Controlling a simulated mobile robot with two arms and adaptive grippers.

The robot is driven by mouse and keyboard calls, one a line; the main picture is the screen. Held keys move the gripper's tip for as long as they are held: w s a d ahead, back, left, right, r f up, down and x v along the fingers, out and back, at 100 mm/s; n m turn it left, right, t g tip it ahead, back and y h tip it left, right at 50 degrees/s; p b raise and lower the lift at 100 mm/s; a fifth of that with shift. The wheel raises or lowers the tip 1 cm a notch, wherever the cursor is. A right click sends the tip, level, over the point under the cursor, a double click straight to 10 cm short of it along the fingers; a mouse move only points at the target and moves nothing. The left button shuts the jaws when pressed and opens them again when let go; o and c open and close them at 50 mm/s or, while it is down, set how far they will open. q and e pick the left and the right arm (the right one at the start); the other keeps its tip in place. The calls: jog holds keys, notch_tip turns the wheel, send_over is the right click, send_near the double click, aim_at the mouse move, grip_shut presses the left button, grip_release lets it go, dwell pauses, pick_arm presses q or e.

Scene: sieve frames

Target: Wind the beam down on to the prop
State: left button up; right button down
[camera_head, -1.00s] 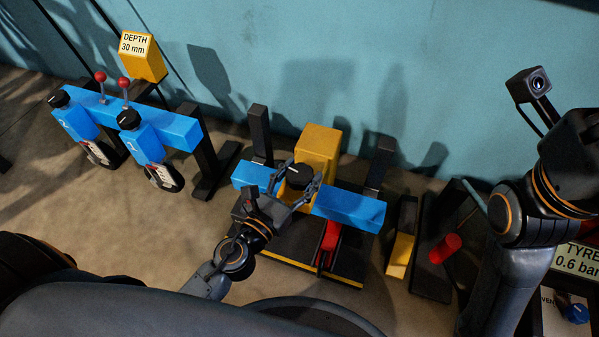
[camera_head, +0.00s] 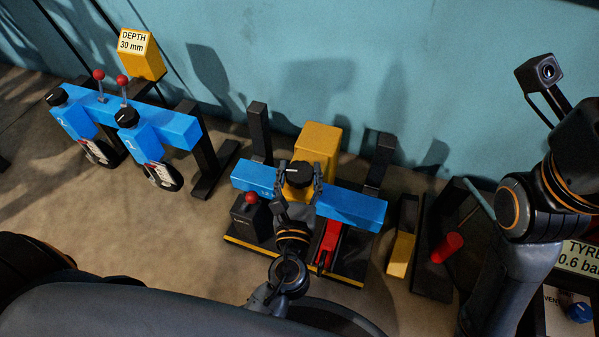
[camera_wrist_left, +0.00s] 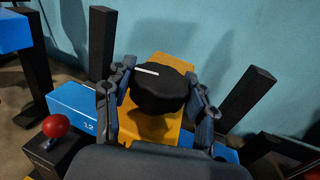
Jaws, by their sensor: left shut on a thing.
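The blue beam (camera_head: 351,208) lies crosswise between two dark posts, with a yellow block (camera_head: 320,148) behind it. A black knob (camera_head: 299,171) with a white mark sits on the yellow part at its middle. My left gripper (camera_head: 298,180) is shut on the knob, its fingers on opposite sides; the knob also shows between the fingers in the left wrist view (camera_wrist_left: 159,92). The red prop (camera_head: 328,240) stands under the beam, right of my left wrist. I cannot tell whether beam and prop touch.
A red-ball lever (camera_head: 250,198) stands on a dark box left of my left wrist. A blue frame (camera_head: 178,131) with two knobbed units stands at the left, with a yellow "DEPTH 30 mm" sign (camera_head: 141,55). A red cylinder (camera_head: 446,247) is at the right.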

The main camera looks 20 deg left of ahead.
dwell(0.5)
pick_arm(q)
jog(key=o, duration=1.2)
jog(key=v, duration=1.2)
jog(key=shift+w+d, duration=0.1)
